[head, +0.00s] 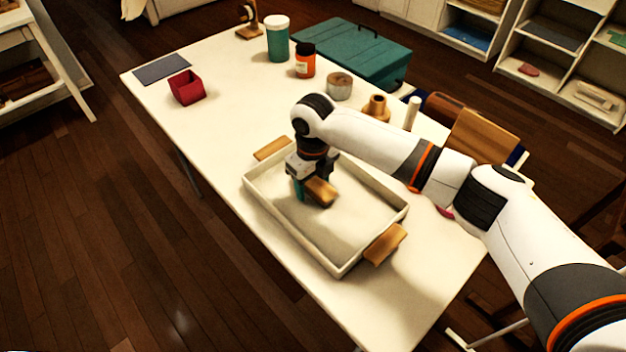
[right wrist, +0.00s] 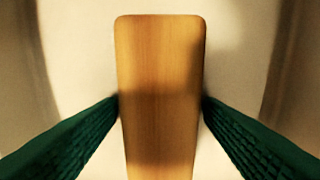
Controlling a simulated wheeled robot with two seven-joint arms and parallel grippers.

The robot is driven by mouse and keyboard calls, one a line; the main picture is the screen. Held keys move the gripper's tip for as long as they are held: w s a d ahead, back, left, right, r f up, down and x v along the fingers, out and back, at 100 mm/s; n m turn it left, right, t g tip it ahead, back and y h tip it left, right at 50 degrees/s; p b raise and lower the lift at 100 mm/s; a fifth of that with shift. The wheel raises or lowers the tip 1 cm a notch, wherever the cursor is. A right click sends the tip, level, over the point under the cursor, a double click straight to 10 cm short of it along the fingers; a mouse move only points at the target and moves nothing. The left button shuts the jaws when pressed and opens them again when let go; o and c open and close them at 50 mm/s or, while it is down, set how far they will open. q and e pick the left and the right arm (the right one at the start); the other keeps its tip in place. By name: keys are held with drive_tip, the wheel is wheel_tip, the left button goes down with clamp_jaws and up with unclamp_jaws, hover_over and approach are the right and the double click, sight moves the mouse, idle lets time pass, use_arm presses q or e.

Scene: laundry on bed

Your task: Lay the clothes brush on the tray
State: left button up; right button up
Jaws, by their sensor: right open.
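The clothes brush (head: 321,191) shows a light wooden body, inside the walls of the white tray (head: 375,222), toward its far left end. My right gripper (head: 302,189) points down over the tray, with the brush between its green fingers. In the right wrist view the wooden brush (right wrist: 160,60) runs up the middle, and the fingertips of my right gripper (right wrist: 161,98) stand close beside its two edges. The jaws are open; whether a finger still touches the wood is hard to tell. The brush's underside is hidden. My left gripper is out of view.
The tray has wooden handles (head: 385,243) at both ends. On the white table (head: 232,120) stand a red box (head: 187,88), a teal jar (head: 278,40), an orange jar (head: 305,62) and a grey bowl (head: 339,86). A teal chest (head: 350,52) stands behind. The near left table is clear.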

sight(313, 181)
drive_tip(key=shift+r, duration=0.1)
wheel_tip(313, 181, up, 12)
idle(0.5)
drive_tip(key=shift+r, duration=0.15)
